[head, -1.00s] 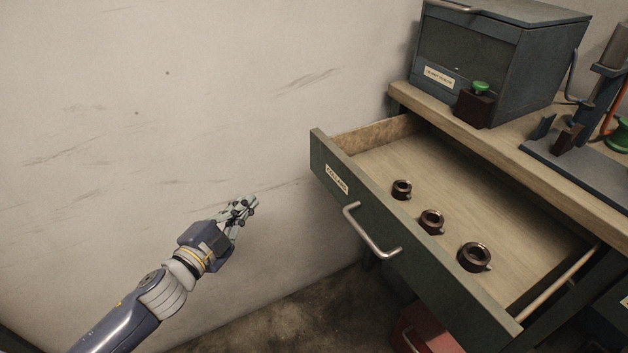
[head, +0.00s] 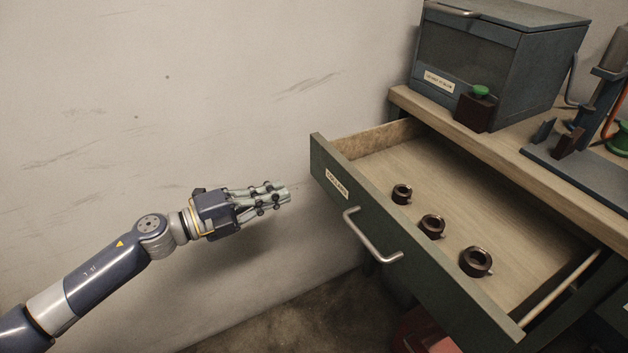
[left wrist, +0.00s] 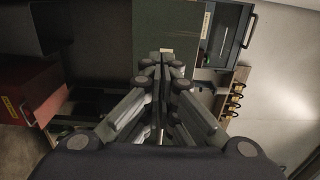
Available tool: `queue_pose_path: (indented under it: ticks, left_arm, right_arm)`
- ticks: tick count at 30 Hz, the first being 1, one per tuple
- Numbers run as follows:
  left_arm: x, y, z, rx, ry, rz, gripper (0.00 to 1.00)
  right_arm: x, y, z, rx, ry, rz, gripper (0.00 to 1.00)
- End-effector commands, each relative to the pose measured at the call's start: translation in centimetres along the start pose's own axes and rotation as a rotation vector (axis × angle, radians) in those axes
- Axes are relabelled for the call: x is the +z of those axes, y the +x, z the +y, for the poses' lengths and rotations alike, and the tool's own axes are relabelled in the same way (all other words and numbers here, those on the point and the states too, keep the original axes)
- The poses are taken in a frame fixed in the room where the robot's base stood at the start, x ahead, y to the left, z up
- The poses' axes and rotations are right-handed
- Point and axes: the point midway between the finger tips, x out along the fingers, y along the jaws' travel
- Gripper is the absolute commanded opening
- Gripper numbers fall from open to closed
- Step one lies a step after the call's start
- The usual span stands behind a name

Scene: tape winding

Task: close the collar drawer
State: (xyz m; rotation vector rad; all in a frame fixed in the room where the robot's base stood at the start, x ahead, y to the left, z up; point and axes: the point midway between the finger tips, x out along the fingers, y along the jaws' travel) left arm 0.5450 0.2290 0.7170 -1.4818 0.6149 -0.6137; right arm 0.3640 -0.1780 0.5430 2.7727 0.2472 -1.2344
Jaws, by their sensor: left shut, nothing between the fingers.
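The collar drawer (head: 331,205) is pulled far out from under the bench. Its green front carries a paper label and a bar handle (head: 372,237). Three dark ring-shaped collars (head: 432,226) lie inside on the wooden bottom. My left gripper (head: 284,194) is shut and empty, a short way left of the drawer front, its fingers pointing at it and apart from it. In the left wrist view the shut fingers (left wrist: 161,58) point toward a green panel (left wrist: 168,25), likely the drawer front. My right gripper is not in view.
The wooden bench top (head: 520,150) holds a blue-grey box (head: 495,60), a dark block with a green knob (head: 479,93) and a metal fixture (head: 590,130). A red box (head: 415,330) stands under the drawer. The floor left of the drawer is clear, with a wall behind.

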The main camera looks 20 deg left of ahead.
Motion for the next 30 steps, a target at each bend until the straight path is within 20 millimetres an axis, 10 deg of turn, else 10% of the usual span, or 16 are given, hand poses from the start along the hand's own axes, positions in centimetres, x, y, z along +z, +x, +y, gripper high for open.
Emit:
queue_pose_path:
  ticks: [18,30]
  left_arm:
    - [0.0,8.3,-0.1,-0.002,0.000,-0.001,0.00]
    - [0.0,9.2,0.0,0.000,0.000,0.000,0.00]
  right_arm:
    - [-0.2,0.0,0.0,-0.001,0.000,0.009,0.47]
    - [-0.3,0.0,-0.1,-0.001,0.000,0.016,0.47]
